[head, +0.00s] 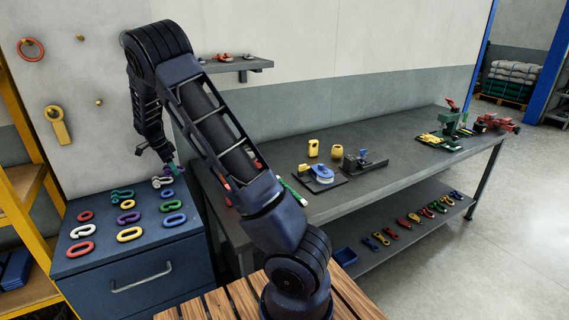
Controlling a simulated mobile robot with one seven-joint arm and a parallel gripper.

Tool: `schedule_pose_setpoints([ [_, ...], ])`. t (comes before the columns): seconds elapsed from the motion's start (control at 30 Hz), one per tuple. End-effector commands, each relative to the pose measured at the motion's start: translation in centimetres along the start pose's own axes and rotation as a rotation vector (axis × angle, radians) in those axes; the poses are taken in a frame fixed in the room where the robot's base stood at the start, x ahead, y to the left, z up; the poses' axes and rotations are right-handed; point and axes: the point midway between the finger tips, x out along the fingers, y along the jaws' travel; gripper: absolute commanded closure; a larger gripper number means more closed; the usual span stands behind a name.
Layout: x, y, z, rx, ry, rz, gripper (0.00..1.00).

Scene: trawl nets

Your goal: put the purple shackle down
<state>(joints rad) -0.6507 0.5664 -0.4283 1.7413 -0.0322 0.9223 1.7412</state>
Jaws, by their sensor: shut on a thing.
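My gripper (171,163) is at the end of my raised arm, over the back right part of the blue cabinet top (105,261). Its jaws are shut on the purple shackle (168,171), which is small and mostly hidden at the fingertips. Whether the shackle touches the cabinet top is too small to tell. A greyish shackle (162,182) lies just below the gripper in the picture, and a green shackle (122,195) lies to its left.
A grey workbench (400,150) with tools stands to the right. A wall shelf (235,65) is above.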

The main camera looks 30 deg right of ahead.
Motion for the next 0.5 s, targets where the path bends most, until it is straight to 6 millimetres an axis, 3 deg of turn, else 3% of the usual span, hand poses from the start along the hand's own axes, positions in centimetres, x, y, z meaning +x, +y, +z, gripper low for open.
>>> schedule_pose_setpoints([
  [0.03,0.7,-0.1,-2.4,0.016,0.001,0.004,0.81],
  [0.27,3.3,-0.5,-11.8,0.136,0.000,0.034,0.81],
  [0.5,5.7,-1.0,-21.4,0.418,-0.004,0.108,0.81],
])
